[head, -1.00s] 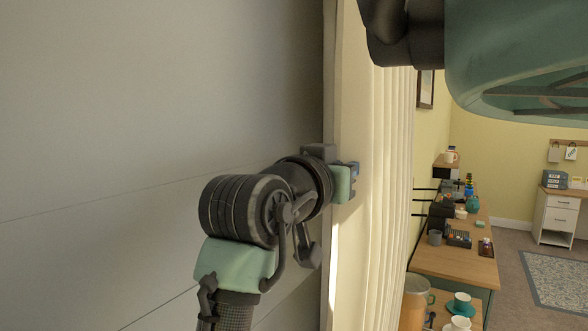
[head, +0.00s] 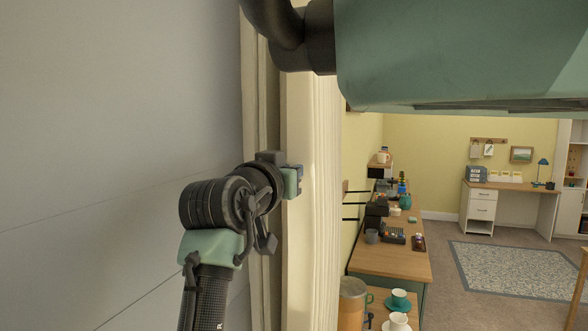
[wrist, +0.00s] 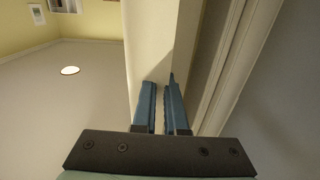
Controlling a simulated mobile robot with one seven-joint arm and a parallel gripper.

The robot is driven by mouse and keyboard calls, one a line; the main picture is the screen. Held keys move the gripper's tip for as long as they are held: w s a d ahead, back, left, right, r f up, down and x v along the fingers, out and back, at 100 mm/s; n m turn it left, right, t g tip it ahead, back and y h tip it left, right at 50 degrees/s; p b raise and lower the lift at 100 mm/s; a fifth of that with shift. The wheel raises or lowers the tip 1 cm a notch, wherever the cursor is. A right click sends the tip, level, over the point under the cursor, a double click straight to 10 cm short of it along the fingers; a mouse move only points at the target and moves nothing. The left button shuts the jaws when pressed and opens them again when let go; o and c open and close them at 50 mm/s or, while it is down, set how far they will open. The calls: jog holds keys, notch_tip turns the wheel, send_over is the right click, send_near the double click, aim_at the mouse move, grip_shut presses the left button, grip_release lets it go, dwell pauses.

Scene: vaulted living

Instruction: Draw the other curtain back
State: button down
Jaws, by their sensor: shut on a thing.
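The cream pleated curtain (head: 326,190) hangs upright right of centre in the head view. My gripper (head: 299,176) is at its near edge, at about mid-picture height. In the wrist view the two blue fingers of my gripper (wrist: 161,105) are close together at the lower end of a pale upright panel (wrist: 150,45), which looks like the curtain's edge. My gripper is shut on this edge. The exact spot pinched is mostly hidden by the fingers. A second curtain cannot be made out clearly.
A large grey wall surface (head: 110,150) fills the left.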

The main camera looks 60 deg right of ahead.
jog(key=c, duration=1)
grip_release()
jog(key=shift+o, duration=0.2)
jog(key=shift+a, duration=0.1)
jog(key=s+a+b, duration=0.1)
jog(key=a+b, duration=0.5)
jog(key=a, duration=0.6)
jog(key=shift+a, duration=0.4)
